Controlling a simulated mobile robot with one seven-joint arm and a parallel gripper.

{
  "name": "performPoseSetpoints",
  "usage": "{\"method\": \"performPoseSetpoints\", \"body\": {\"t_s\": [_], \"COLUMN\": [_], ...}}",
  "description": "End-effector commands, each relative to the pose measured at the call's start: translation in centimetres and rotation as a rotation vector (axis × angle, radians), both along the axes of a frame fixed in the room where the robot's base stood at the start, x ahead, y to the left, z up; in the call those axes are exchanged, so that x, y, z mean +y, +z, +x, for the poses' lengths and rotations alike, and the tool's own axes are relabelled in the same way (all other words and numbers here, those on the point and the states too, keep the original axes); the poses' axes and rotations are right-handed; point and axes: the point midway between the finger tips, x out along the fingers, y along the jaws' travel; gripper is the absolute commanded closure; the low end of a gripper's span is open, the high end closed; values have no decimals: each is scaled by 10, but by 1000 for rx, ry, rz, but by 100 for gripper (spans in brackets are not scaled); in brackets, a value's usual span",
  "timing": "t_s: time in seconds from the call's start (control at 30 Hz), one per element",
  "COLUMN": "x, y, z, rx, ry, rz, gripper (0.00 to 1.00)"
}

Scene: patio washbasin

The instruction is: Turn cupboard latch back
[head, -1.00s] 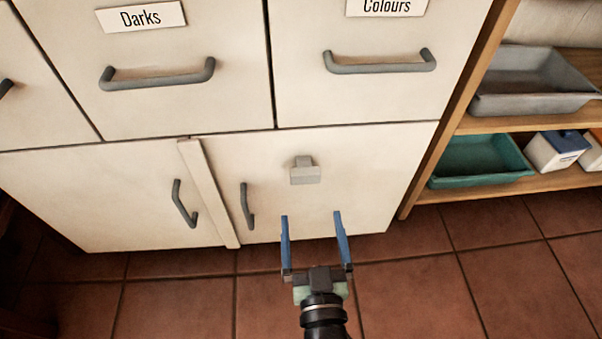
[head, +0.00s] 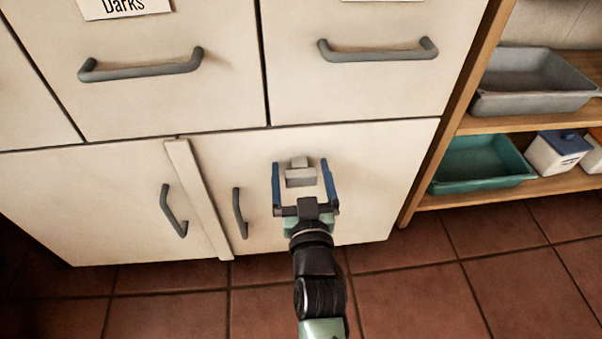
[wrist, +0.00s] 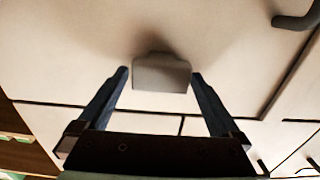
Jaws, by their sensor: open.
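The cupboard latch (head: 300,177) is a small grey block on the right cupboard door (head: 372,170), below the drawers. In the wrist view the latch (wrist: 161,74) sits between the tips of my two blue fingers. My gripper (head: 301,168) is open in front of the door, with one finger on each side of the latch. A gap shows between the left finger and the latch in the wrist view; the right finger is close to the latch, and I cannot tell if it touches. The right door's grey handle (head: 240,213) is left of my gripper.
The left cupboard door (head: 95,205) has its own handle (head: 174,211). Drawer handles (head: 380,50) stick out above. On the right, an open shelf holds a grey tray (head: 530,101), a teal tray (head: 485,184) and a white box (head: 556,152). The tiled floor in front is clear.

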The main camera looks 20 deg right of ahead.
Motion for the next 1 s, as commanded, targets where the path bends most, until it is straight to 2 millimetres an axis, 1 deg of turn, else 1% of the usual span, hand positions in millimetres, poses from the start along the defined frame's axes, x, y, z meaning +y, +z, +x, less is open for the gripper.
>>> {"method": "performPoseSetpoints", "body": {"t_s": [0.2,0.27,0.3,0.47,0.6,0.63,0.67,0.87,1.0], "x": [0,0,0,0,0,0,0,0,-1], "y": [0,0,0,0,0,0,0,1,1], "z": [0,0,0,0,0,0,0,0,0], "rx": [0,0,0,-1,-1,-1,-1,-5,-18], "ry": [0,0,0,0,0,0,0,0,0], "rz": [0,0,0,0,0,0,0,14,57], "gripper": [0,11,18,47,72,77,81,81,81]}}
